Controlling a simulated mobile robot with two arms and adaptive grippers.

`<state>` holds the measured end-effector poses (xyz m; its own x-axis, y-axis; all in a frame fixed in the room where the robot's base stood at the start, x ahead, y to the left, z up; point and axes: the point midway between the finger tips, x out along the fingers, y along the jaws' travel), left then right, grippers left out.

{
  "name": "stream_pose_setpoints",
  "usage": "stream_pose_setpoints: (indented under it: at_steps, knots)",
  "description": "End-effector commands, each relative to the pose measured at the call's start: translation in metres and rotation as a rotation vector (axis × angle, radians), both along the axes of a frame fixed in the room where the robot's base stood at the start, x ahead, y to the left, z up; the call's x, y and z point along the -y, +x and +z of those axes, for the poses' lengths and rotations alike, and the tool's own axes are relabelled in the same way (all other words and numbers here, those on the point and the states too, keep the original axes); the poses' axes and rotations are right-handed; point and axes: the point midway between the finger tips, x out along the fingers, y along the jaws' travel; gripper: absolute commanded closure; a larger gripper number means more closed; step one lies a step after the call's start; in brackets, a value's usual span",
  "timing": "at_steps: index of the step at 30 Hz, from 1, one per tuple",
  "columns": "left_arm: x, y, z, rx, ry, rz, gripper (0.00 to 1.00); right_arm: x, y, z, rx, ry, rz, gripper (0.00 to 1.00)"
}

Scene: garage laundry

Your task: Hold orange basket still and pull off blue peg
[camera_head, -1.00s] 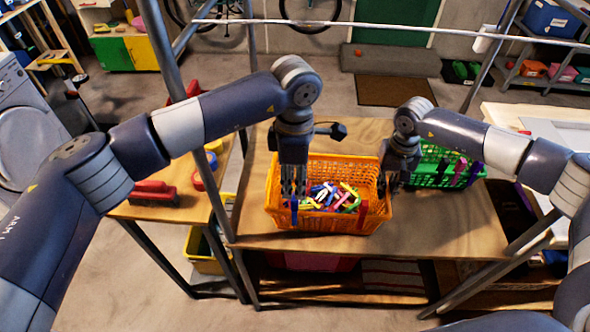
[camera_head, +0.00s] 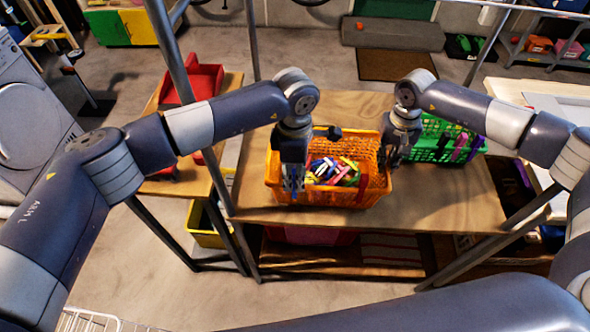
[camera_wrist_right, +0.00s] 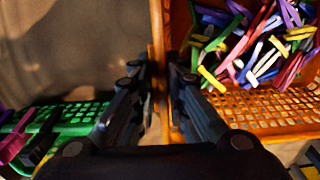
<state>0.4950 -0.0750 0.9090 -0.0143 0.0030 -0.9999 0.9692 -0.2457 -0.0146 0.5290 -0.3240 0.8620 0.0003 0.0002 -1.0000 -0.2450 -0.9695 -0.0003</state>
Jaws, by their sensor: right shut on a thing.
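The orange basket (camera_head: 340,198) stands on the wooden table and holds several coloured pegs (camera_head: 332,171); it also shows in the right wrist view (camera_wrist_right: 262,112). My right gripper (camera_head: 388,165) is shut on the basket's right wall; in the right wrist view its fingers (camera_wrist_right: 160,75) straddle the wall. My left gripper (camera_head: 293,196) points down at the basket's front wall, near the left corner. The blue peg (camera_head: 293,184) shows only in part between its fingers; whether they press on it is unclear. A red peg (camera_head: 363,190) sits on the front wall further right.
A green basket (camera_head: 428,151) with pegs on its rim stands right behind the orange one. The table (camera_head: 430,210) is bare in front and to the right. A metal post (camera_head: 190,100) rises at the left. A red bin (camera_head: 205,84) stands on the side table.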

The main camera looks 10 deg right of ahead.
Motion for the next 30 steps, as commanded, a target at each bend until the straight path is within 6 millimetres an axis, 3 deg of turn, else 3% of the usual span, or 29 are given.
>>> stream_pose_setpoints:
  at_steps: [2, 3, 7, 30]
  knots:
    - [0.000, 0.000, 0.000, 0.000, 0.000, 0.000, 0.67, 0.000, -0.001, -0.001, -0.003, -0.001, 0.001, 1.00]
    - [0.000, 0.000, 0.000, 0.000, 0.000, 0.000, 0.71, 0.000, -0.001, -0.001, -0.003, -0.001, 0.001, 1.00]
    - [0.000, 0.000, 0.000, 0.000, 0.000, 0.000, 1.00, 0.000, -0.001, -0.001, -0.003, -0.001, 0.001, 1.00]
    - [0.000, 0.000, 0.022, 0.000, 0.000, 0.001, 1.00, 0.000, -0.001, -0.001, -0.003, -0.001, 0.001, 1.00]
